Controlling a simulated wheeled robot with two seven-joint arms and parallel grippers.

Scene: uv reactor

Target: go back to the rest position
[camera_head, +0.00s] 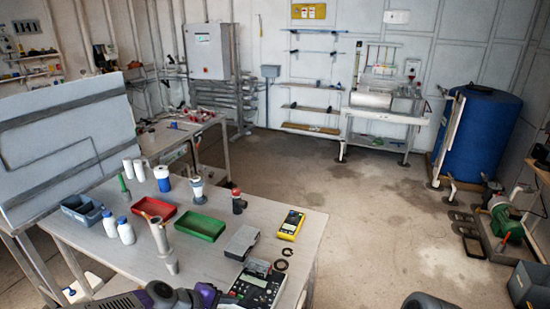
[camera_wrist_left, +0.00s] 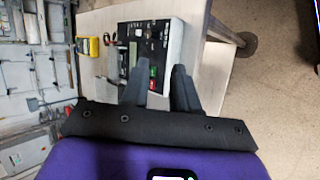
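My left arm comes in at the bottom left of the head view, low by the front edge of the workbench (camera_head: 220,262). In the left wrist view the two dark fingers of my left gripper (camera_wrist_left: 158,84) stand apart with a gap between them. Nothing is held in the gap. Beyond the fingertips is a black and grey meter box (camera_head: 258,287), which also shows in the left wrist view (camera_wrist_left: 150,45). My right gripper is not in view; only a dark rounded part, probably of my right arm, shows at the bottom edge.
The bench holds a red tray (camera_head: 154,208), a green tray (camera_head: 200,225), white bottles (camera_head: 125,230) and a yellow multimeter (camera_head: 291,224). A blue barrel (camera_head: 485,135) and a green pump (camera_head: 505,222) stand at the right. The floor (camera_head: 375,220) between is clear.

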